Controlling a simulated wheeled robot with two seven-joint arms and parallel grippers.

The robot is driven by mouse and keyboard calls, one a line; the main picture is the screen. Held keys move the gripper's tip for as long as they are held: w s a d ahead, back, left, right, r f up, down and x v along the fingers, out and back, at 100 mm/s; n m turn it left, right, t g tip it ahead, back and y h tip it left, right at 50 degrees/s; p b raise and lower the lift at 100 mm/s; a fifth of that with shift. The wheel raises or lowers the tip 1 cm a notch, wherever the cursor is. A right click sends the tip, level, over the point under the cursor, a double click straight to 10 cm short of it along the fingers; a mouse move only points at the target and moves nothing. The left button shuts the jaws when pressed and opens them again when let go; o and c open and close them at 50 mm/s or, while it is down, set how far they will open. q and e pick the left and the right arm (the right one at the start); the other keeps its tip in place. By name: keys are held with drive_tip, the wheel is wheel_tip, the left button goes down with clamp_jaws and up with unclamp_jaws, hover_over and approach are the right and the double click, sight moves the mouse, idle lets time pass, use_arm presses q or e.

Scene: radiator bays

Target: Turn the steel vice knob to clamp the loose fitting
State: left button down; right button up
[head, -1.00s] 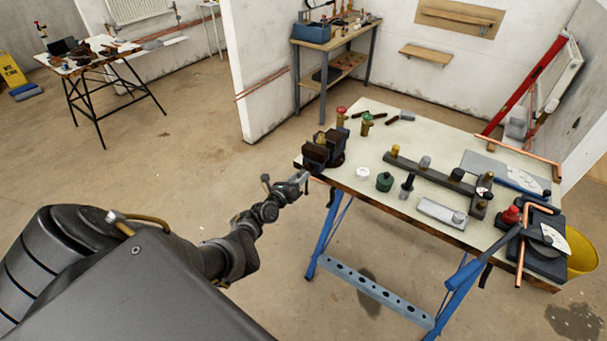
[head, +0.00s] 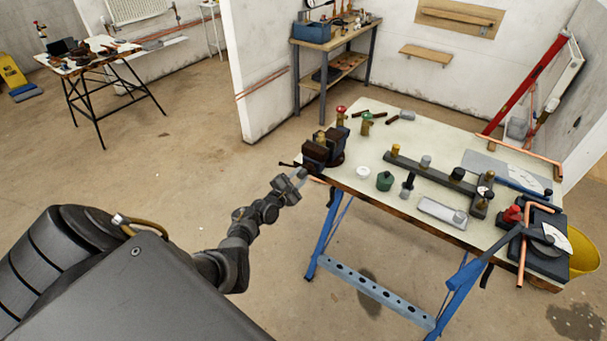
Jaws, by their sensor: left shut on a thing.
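The dark vice (head: 325,150) is mounted at the left corner of the workbench. A brass fitting (head: 320,138) shows upright at its jaws; I cannot tell how tightly it is held. My left gripper (head: 301,176) is at the front of the vice, shut on the steel vice knob, which its fingers mostly hide. A thin dark bar (head: 289,164) sticks out left of the vice, just above the gripper. My right gripper is not in view.
The workbench (head: 345,175) has blue legs. On it are a white ring (head: 363,171), a green-topped pot (head: 384,181), valves with red and green caps, a dark manifold bar (head: 430,172) and a pipe bender (head: 545,245). Open floor lies left of the bench.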

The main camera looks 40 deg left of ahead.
use_arm(q)
drive_tip(key=m, duration=0.5)
drive_tip(key=m+b, duration=0.1)
drive_tip(key=m, duration=0.1)
drive_tip(key=shift+f+m, duration=0.25)
drive_tip(key=shift+m, duration=0.05)
drive_tip(key=m+b, duration=0.1)
drive_tip(key=m, duration=0.7)
drive_tip(key=shift+m, duration=0.3)
drive_tip(key=c, duration=1.3)
unclamp_jaws()
drive_tip(key=shift+s+a+r, duration=0.1)
drive_tip(key=shift+s+r, duration=0.1)
